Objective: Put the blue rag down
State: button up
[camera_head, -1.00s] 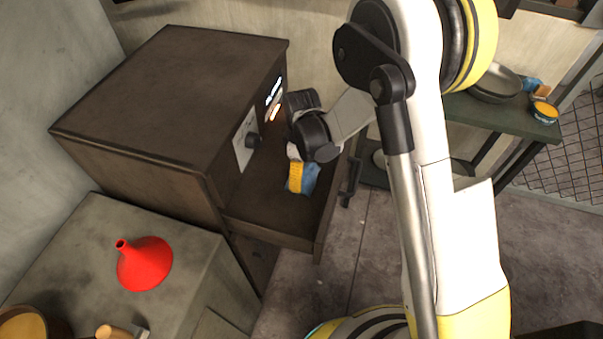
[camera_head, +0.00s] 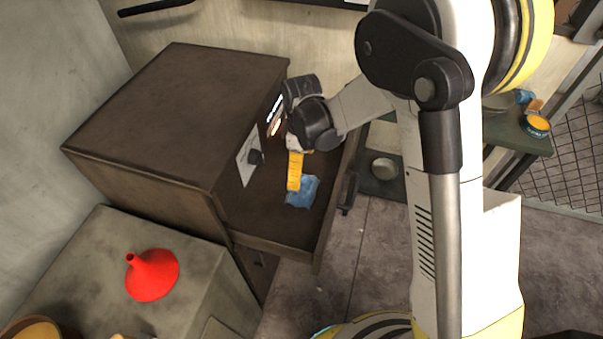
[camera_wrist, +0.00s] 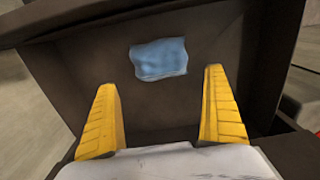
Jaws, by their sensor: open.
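The blue rag (camera_head: 302,192) lies crumpled on the floor of an open brown drawer (camera_head: 262,215). The rag also shows in the wrist view (camera_wrist: 159,59), flat on the dark drawer bottom, ahead of and between my fingers. My gripper (camera_head: 294,186) has yellow fingers and reaches down into the drawer, just above and behind the rag in the head view. In the wrist view the fingers (camera_wrist: 163,82) are spread wide with nothing between them. The rag looks apart from both fingertips.
The brown cabinet (camera_head: 165,110) with a dial panel stands left of the drawer. A red funnel (camera_head: 152,275) sits on a grey cabinet at the lower left. A dark green shelf (camera_head: 505,142) with a pan and small items is at the right.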

jog(key=s+d+r+m+t, duration=0.2)
jog(key=s+d+r+m, duration=0.15)
jog(key=r, duration=0.55)
jog(key=s+d+r+m+t, duration=0.1)
jog(key=s+d+r+m, duration=0.2)
jog(key=d+r, duration=0.35)
jog(key=s+d+r+m+t, duration=0.2)
jog(key=s+d+r+m, duration=0.1)
jog(key=s, duration=0.2)
jog(key=s+d+r+m+t, duration=0.2)
jog(key=s+d+r+m, duration=0.1)
jog(key=s, duration=0.3)
jog(key=shift+s+r+m+p, duration=0.25)
jog(key=shift+r+m+p, duration=0.15)
jog(key=shift+m, duration=0.35)
